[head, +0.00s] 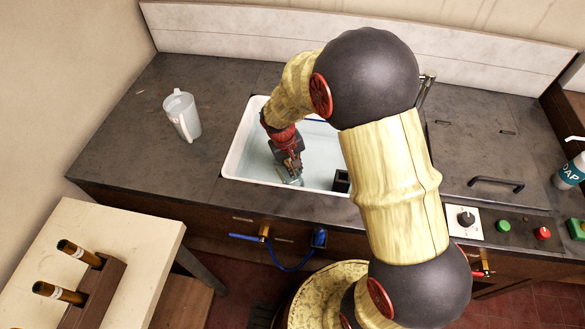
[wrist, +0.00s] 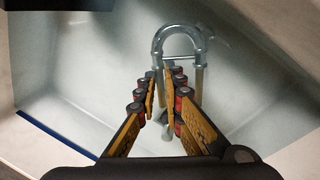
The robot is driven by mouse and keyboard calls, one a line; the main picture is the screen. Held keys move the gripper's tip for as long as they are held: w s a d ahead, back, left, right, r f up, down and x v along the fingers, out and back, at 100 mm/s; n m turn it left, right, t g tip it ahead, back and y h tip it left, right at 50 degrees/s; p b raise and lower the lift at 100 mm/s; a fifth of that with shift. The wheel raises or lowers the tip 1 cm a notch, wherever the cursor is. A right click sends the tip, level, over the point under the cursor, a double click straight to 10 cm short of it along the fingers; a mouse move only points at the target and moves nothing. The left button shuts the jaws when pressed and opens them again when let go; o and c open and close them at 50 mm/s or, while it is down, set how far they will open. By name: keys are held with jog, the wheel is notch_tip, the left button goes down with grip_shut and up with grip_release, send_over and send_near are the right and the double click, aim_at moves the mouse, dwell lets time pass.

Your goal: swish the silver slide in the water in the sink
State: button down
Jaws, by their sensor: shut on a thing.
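The silver slide (wrist: 179,38) shows in the wrist view as a U-shaped metal tube with its curved end beyond my fingertips. My gripper (wrist: 164,82) is shut on the slide, with its fingers either side of the part nearer the camera. In the head view my gripper (head: 287,163) points down into the white sink (head: 238,158), and a bit of the slide shows below it. The sink holds pale, clear water (head: 318,160). I cannot tell how deep the slide sits in the water. My arm hides part of the sink's right side.
A clear pitcher (head: 182,115) stands on the dark counter (head: 125,140) left of the sink. A small black block (head: 341,181) is at the sink's front right. The tap (head: 426,88) is behind my arm. A bottle (head: 571,172) stands at the far right.

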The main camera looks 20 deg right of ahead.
dwell(0.4)
jog(key=shift+w+a, duration=0.45)
jog(key=shift+a, duration=0.2)
jog(key=shift+w+a, duration=0.4)
jog(key=shift+a, duration=0.2)
notch_tip(320, 180, up, 22)
jog(key=p, duration=1.5)
jog(key=shift+f, duration=0.1)
dwell(1.1)
